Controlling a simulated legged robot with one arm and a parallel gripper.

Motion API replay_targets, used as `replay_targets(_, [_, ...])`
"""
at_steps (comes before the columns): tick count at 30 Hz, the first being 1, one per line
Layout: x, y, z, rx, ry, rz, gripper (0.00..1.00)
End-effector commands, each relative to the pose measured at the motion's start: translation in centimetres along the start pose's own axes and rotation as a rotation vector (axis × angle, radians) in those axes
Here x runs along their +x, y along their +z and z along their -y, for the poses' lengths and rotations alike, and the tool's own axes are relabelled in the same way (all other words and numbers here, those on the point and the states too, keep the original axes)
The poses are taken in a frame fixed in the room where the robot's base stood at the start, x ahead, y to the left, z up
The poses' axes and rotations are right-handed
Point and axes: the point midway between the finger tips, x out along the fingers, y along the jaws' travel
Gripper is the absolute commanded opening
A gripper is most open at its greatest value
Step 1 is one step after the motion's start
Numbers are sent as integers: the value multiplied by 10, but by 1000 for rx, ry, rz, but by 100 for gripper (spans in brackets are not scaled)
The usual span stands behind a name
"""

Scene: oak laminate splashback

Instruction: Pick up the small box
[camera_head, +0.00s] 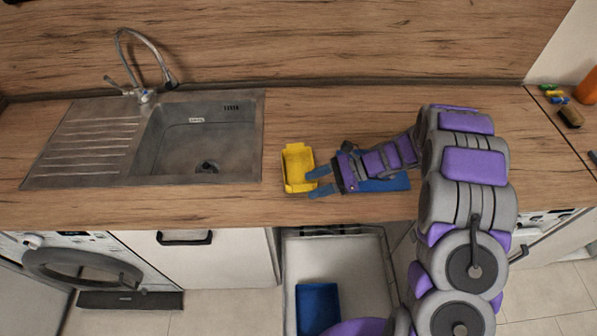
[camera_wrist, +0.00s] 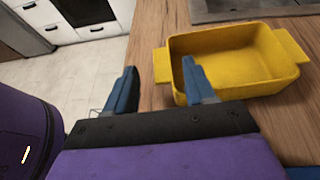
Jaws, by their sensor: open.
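A small yellow open-topped box (camera_head: 298,168) stands upright on the wooden counter, just right of the sink. It also shows in the wrist view (camera_wrist: 235,60), with a handle tab at each end and nothing inside. My gripper (camera_head: 318,183) is open beside it, its blue fingers pointing left. In the wrist view (camera_wrist: 161,85), one finger overlaps the near wall of the box and the other is over the counter's front side. I cannot tell whether the overlapping finger touches the box.
A blue flat item (camera_head: 385,184) lies under my arm on the counter. The steel sink (camera_head: 140,150) with a tap is at left. A blue box (camera_head: 318,306) sits in the open drawer below. An orange item (camera_head: 588,86) stands at far right. Counter behind the yellow box is clear.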

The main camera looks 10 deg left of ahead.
Motion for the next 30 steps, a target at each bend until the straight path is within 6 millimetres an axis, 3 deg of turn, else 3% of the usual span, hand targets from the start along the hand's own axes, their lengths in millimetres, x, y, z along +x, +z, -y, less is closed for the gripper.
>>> replay_targets(12, [48, -1, 4, -1, 2, 0, 54])
replay_targets(21, [51, 0, 4, -2, 0, 1, 54])
replay_targets(30, [51, 0, 4, -1, 0, 0, 26])
